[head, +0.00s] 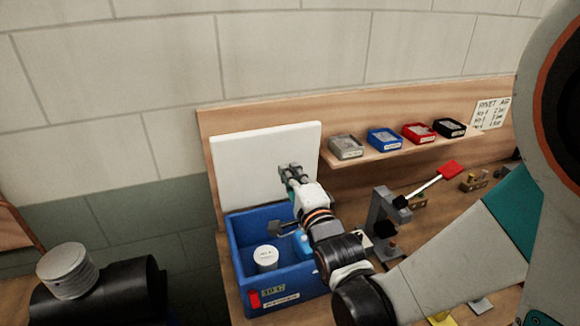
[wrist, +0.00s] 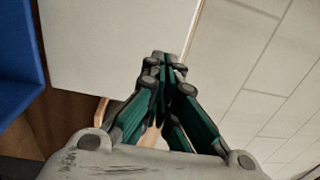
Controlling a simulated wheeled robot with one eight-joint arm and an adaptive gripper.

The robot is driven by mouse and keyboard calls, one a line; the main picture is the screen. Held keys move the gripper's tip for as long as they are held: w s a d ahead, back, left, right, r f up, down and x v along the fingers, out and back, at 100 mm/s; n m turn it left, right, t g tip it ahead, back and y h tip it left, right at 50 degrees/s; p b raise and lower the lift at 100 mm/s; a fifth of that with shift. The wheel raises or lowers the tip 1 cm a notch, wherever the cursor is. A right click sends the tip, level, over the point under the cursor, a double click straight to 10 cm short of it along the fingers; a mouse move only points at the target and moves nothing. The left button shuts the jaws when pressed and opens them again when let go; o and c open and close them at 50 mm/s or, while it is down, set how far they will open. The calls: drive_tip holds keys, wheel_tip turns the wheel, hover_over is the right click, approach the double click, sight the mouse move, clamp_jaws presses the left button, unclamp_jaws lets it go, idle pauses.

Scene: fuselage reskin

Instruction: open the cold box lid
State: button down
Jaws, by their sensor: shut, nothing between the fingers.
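The cold box (head: 286,284) is a blue open-topped box on the wooden bench in the head view. Its white lid (head: 250,165) stands upright at the back of the box, raised off the opening. The lid also shows in the wrist view (wrist: 90,30), with a blue box wall (wrist: 15,60) at the left. My gripper (head: 287,170) is in front of the lid's right part, above the box. Its fingers are closed together and empty, also in the wrist view (wrist: 165,58). I cannot tell whether the fingertips touch the lid.
Inside the box are a white-lidded jar (head: 265,258) and a light blue item (head: 302,241), partly hidden by my arm. A shelf (head: 395,147) with several small bins is at right. A clamp-like stand (head: 385,220) and a red-tipped lever (head: 450,170) stand right of the box.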

sight(276, 145)
drive_tip(key=x, duration=0.9)
drive_tip(key=shift+w, duration=0.1)
drive_tip(key=shift+b+x, duration=0.65)
drive_tip(key=shift+x, duration=1.3)
drive_tip(key=shift+r, duration=0.15)
